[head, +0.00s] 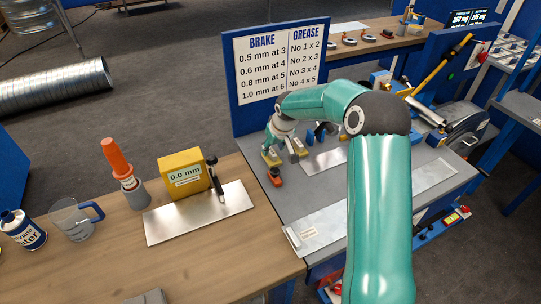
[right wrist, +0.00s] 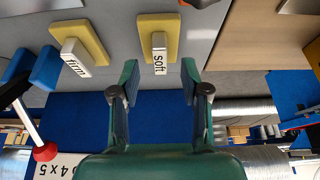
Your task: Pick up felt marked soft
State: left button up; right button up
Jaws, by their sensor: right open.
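The felt marked soft is a yellow pad with a white labelled grip block (right wrist: 159,52). In the right wrist view it lies straight ahead of my right gripper (right wrist: 158,78), in line with the gap between the two green fingers. The fingers are open and empty, apart from the block. In the head view my right gripper (head: 282,142) is low over the grey bench, by two yellow pads; the left pad (head: 271,158) seems to be the soft one. My left gripper is not in view.
In the head view a small red object (head: 275,178) is near the pads. The blue-framed sign board (head: 275,62) stands close behind my gripper.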

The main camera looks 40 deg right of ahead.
aim_at(271, 156)
jog(key=shift+x, duration=1.45)
jog(key=shift+w+r, duration=0.1)
grip_shut()
